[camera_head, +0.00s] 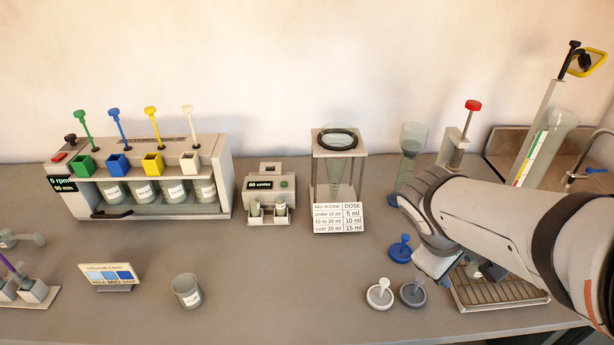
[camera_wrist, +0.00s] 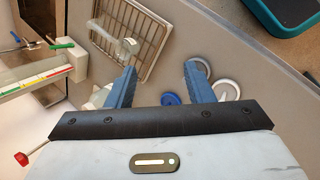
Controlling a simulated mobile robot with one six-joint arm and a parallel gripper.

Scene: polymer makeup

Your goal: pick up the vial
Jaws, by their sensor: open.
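A clear glass vessel with a pale end, possibly the vial, is on the wire drying rack in the wrist view (camera_wrist: 128,47). It lies ahead of my left finger. In the head view my arm covers much of the rack (camera_head: 505,293), and the vessel is hard to make out there. My gripper (camera_wrist: 159,70) is open, with two blue fingers apart and nothing between their tips. In the head view my gripper (camera_head: 432,265) is low over the counter at the rack's left edge. Two small vials also stand in the small device (camera_head: 270,186) at the centre.
Blue (camera_head: 400,250), white (camera_head: 379,294) and grey (camera_head: 413,292) knobbed discs sit left of the rack. A glass beaker (camera_head: 187,290) and a colour card (camera_head: 110,277) stand at front left. A sink (camera_head: 510,140) is behind my arm. The centre front counter is clear.

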